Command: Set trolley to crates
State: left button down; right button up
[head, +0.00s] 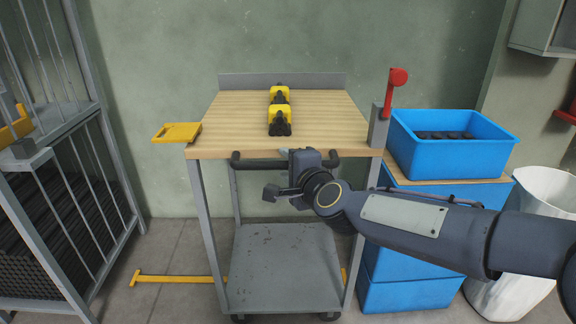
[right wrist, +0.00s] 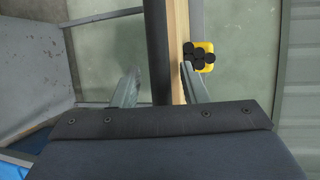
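The trolley (head: 222,145) has a wooden top, grey legs and a grey lower shelf (head: 285,262), and stands against the wall. A dark handle bar (head: 255,162) runs along its front edge. My right gripper (head: 283,172) is at this bar. In the right wrist view the bar (right wrist: 157,50) passes between the two open fingers (right wrist: 160,88), with gaps on both sides. Blue crates (head: 410,285) are stacked right of the trolley, and an open blue crate (head: 437,160) holding dark items sits above them on a wooden board. My left gripper is not in view.
Two yellow-and-black items (head: 279,118) lie on the trolley top. A red lever (head: 395,88) rises at its right corner, and a yellow tray (head: 177,132) sticks out left. A grey rack (head: 75,200) stands left, a white bin (head: 520,270) right. A yellow bar (head: 175,279) lies on the floor.

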jog(key=p+v, duration=0.1)
jog(key=v, duration=0.6)
jog(key=shift+s+d, duration=0.15)
jog(key=shift+s, duration=0.25)
jog(key=s+d+f+n+g+h, duration=0.1)
jog(key=s+d+f+n+g, duration=0.45)
jog(key=s, duration=0.75)
jog(key=s+d+f+n+g+h, duration=0.1)
jog(key=s+d+f+n+g, duration=0.2)
jog(key=s+d+f+n, duration=0.7)
jog(key=s+r+m+p, duration=0.1)
jog(key=s+r+p, duration=0.1)
jog(key=r+p, duration=1.5)
jog(key=s+r+m+p, duration=0.1)
jog(key=s+r+p, duration=0.1)
jog(key=r+p, duration=1.5)
jog(key=shift+d+r+m+p, duration=0.2)
jog(key=shift+r+m+p, duration=0.2)
jog(key=shift+p, duration=0.15)
jog(key=shift+w+g, duration=0.1)
jog(key=shift+g, duration=0.15)
